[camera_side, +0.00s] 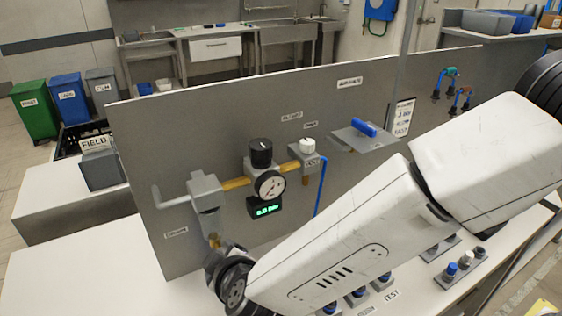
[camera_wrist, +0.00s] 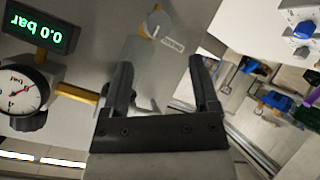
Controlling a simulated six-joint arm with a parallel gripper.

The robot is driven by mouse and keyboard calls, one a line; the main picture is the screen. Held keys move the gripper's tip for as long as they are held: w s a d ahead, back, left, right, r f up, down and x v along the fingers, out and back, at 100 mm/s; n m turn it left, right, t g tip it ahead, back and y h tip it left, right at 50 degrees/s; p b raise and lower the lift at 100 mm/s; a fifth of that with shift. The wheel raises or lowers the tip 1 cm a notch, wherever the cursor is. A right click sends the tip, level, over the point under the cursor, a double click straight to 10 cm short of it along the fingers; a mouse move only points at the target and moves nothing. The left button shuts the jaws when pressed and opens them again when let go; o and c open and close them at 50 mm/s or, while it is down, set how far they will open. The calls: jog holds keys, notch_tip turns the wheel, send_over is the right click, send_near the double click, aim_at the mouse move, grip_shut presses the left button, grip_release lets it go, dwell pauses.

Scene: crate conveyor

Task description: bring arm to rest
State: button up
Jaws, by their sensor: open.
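My arm (camera_side: 350,240) reaches from the right edge down to the lower middle of the side view, in front of the grey panel (camera_side: 370,100). Its dark wrist end is low, near the grey fitting (camera_side: 206,190) on the panel's left part. My gripper (camera_wrist: 160,66) shows in the wrist view with its two dark fingers apart; nothing is visibly clamped between them. A grey round part (camera_wrist: 157,22) with a small label lies beyond the fingers. In the side view the fingers are hidden or too small to tell.
The panel carries a pressure gauge (camera_side: 270,185), a black knob (camera_side: 260,153), brass pipe and a green display (camera_side: 267,208) reading 0.0 bar.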

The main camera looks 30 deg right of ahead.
jog(key=d+r+m+g+y, duration=0.2)
jog(key=d+g+y, duration=0.15)
jog(key=d, duration=1.35)
jog(key=s+d+f+m+g+h, duration=0.1)
jog(key=s+d+f+m+g, duration=0.1)
jog(key=s+d, duration=0.4)
jog(key=s+d+f+m+g+h, duration=0.1)
jog(key=s+d, duration=0.5)
jog(key=d, duration=0.8)
jog(key=m+g+h, duration=0.1)
jog(key=m+g, duration=0.1)
jog(key=shift+s+f+m, duration=0.2)
jog(key=shift+f+m, duration=0.1)
jog(key=shift+f, duration=0.1)
jog(key=shift+h, duration=0.25)
